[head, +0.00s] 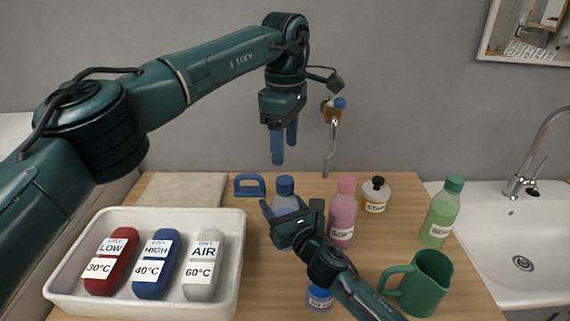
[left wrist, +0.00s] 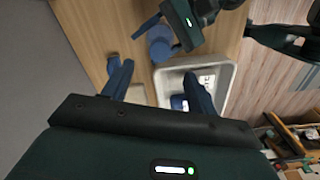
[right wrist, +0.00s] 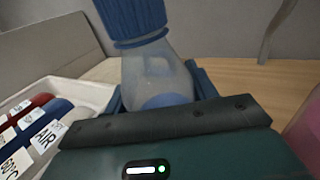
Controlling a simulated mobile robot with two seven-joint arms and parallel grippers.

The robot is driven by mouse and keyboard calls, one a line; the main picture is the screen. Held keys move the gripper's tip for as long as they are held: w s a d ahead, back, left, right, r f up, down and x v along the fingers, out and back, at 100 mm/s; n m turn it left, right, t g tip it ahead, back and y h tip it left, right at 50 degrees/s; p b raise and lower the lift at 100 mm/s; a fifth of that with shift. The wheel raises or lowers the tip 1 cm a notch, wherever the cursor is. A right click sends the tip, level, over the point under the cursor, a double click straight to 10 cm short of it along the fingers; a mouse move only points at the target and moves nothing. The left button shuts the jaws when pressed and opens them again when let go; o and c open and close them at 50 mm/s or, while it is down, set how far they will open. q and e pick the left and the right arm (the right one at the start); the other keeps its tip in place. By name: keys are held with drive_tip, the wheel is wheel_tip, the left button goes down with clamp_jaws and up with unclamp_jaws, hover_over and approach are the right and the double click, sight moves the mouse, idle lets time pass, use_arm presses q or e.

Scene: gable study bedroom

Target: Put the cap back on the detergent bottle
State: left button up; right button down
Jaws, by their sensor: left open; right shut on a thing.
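The detergent bottle (head: 288,205) is clear with bluish contents and stands on the wooden counter. A blue ribbed cap (right wrist: 133,20) sits on top of its neck in the right wrist view; the cap also shows in the head view (head: 285,186). I cannot tell whether it is fully tightened. My right gripper (head: 291,217) is shut around the bottle's body from the front. The bottle (left wrist: 160,45) also shows beyond my left fingers. My left gripper (head: 285,150) is open and empty, pointing down, high above and behind the bottle.
A white tray (head: 148,216) with red, blue and grey labelled pieces is at the left. A pink bottle (head: 342,215) stands close right of the detergent bottle.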

use_arm(q)
drive_tip(key=shift+r, duration=1.8)
use_arm(e)
drive_tip(key=shift+c, duration=2)
unclamp_jaws()
use_arm(q)
drive_tip(key=shift+f+b, duration=0.3)
drive_tip(key=shift+f, duration=0.05)
use_arm(e)
drive_tip(key=v, duration=1.3)
drive_tip(key=shift+s, duration=0.1)
use_arm(q)
drive_tip(key=shift+s, duration=0.1)
